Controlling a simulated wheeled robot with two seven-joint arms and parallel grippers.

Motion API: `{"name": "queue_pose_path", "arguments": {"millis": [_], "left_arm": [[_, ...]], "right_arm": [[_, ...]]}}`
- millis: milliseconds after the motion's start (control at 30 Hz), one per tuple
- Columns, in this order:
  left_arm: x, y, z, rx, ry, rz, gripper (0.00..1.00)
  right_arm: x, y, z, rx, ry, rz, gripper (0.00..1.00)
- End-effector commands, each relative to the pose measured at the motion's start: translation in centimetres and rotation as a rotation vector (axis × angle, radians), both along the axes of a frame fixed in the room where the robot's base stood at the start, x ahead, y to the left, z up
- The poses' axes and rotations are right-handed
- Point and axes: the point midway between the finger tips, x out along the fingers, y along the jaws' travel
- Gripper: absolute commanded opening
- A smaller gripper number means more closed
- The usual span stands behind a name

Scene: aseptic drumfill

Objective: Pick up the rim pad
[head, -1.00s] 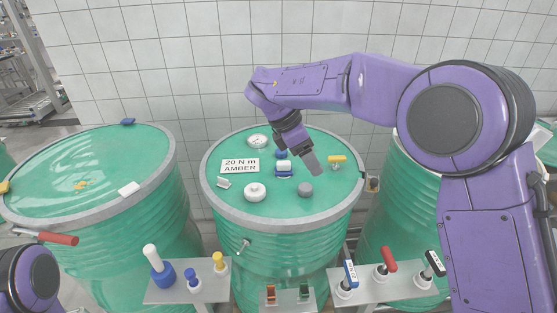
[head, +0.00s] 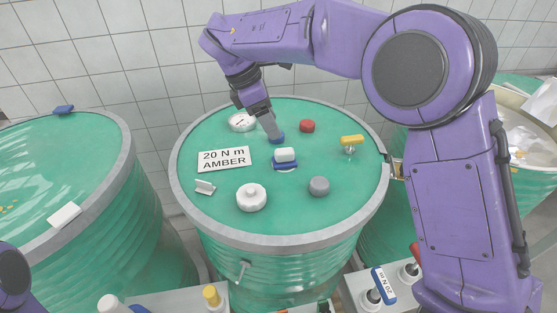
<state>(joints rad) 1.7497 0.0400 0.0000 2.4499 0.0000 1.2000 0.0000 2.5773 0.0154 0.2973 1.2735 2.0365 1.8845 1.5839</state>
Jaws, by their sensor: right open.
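Nothing in view is labelled as the rim pad, so I cannot tell which piece it is. Small pads show on the green drum lid (head: 225,215) in the middle: a white block on a blue base (head: 285,160) near its centre, and a blue round piece (head: 277,139) behind it. A white pad (head: 64,216) and a blue pad (head: 63,109) lie at the left drum's rim. My right gripper (head: 269,125) points down at the blue round piece, open, its fingers partly hiding one another. I cannot tell whether it touches the piece. My left gripper is out of view.
Tool holders stand in front. An open drum (head: 525,140) stands at right.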

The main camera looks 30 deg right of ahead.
Motion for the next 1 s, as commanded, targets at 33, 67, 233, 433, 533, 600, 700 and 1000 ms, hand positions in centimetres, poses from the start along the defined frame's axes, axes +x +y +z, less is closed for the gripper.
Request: {"name": "queue_pose_path", "arguments": {"millis": [33,67,233,433,533,600,700,1000], "left_arm": [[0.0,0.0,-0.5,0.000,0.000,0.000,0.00],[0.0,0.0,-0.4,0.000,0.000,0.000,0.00],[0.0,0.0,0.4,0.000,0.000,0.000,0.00],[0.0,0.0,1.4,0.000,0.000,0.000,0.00],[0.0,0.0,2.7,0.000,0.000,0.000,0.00],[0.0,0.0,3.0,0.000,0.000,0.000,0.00],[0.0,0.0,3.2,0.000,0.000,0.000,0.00],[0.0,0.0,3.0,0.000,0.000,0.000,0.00]], "right_arm": [[0.0,-0.1,-0.7,0.000,0.000,0.001,0.60],[-0.1,-0.2,-1.0,0.000,0.002,0.001,0.60],[-0.4,-1.3,-3.6,-0.001,0.005,0.003,0.60],[-0.5,-2.2,-5.7,-0.001,0.004,0.002,0.60],[-0.5,-2.9,-7.3,-0.001,0.007,0.002,0.60],[-0.6,-3.3,-8.7,-0.001,0.005,0.003,0.60],[-0.7,-3.8,-9.8,0.000,0.003,0.001,0.60],[-0.7,-3.9,-10.2,0.000,0.000,0.000,0.37]]}}
